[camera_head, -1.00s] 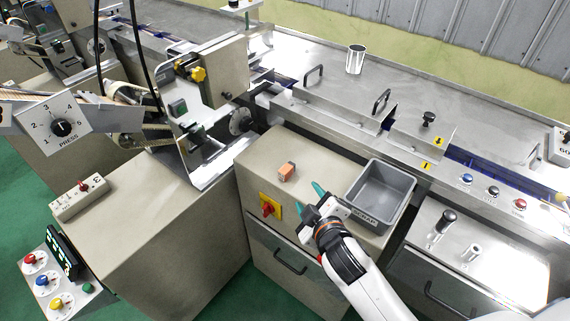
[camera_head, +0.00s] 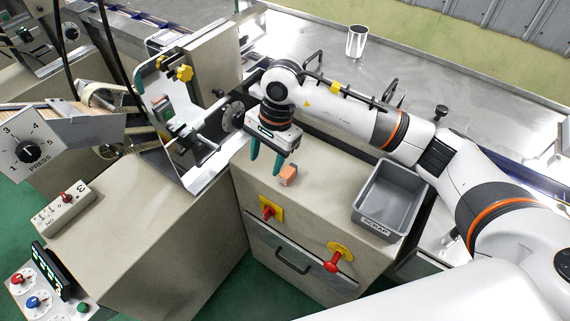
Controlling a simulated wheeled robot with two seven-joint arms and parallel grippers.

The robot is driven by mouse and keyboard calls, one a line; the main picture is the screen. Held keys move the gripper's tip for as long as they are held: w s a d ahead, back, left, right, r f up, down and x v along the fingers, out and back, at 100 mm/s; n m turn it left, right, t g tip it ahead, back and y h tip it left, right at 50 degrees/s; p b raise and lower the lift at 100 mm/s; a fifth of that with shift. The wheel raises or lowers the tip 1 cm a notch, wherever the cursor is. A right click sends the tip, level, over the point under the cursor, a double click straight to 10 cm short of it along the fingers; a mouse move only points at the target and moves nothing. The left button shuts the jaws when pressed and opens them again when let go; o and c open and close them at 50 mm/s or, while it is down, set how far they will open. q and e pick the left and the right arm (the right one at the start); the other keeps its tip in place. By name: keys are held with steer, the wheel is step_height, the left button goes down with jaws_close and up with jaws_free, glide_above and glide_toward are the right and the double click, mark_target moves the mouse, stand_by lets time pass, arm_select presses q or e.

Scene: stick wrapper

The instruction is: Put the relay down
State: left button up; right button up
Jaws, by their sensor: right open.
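The relay (camera_head: 289,175) is a small orange block with a grey side. It sits on the beige cabinet top (camera_head: 325,200), near its front left part. My right gripper (camera_head: 266,162) has two teal fingers pointing down, spread apart and with nothing between them. It is just to the left of and behind the relay, apart from it as far as I can tell. My left gripper is not in view.
A grey scrap bin (camera_head: 390,198) stands on the same cabinet, to the right. A red rotary switch on a yellow plate (camera_head: 268,209) is on the cabinet front. The machine with a round disc (camera_head: 232,117) is close on the left. A metal cup (camera_head: 356,41) stands behind.

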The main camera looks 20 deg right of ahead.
steer(key=w+d+h, duration=0.2)
steer(key=d, duration=0.2)
steer(key=p, duration=0.3)
glide_above(285, 174)
step_height(285, 174, down, 5)
steer(key=shift+s+a, duration=0.1)
steer(key=shift+s, duration=0.05)
step_height(285, 174, down, 5)
steer(key=shift+r+p, duration=0.1)
steer(key=shift+p, duration=1)
steer(key=shift+f, duration=0.5)
steer(key=c, duration=1.1)
